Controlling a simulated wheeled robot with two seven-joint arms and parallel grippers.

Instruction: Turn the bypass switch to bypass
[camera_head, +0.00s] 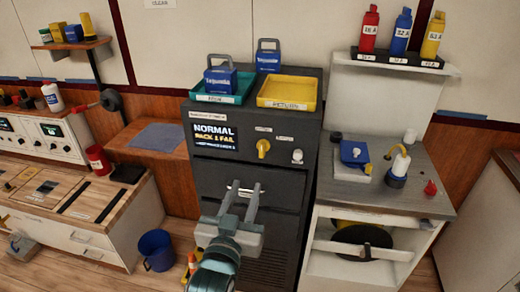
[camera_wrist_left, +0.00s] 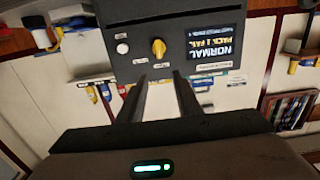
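The bypass switch is a yellow knob (camera_head: 263,148) on the dark cabinet front, right of a screen (camera_head: 214,136) reading "NORMAL". In the left wrist view, which is upside down, the yellow knob (camera_wrist_left: 158,46) points roughly up and down in the picture, with small labels around it. My left gripper (camera_head: 245,190) is in front of the cabinet, below the knob in the head view. In the wrist view its two fingers (camera_wrist_left: 160,78) stand apart with nothing between them, and the knob lies beyond their tips, not touched. My right gripper is not in view.
A white round button (camera_head: 297,156) sits right of the knob. A teal tray (camera_head: 240,97) and a yellow return tray (camera_head: 290,106) stand on the cabinet top, with blue padlock-like blocks. A workbench (camera_head: 400,195) stands right.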

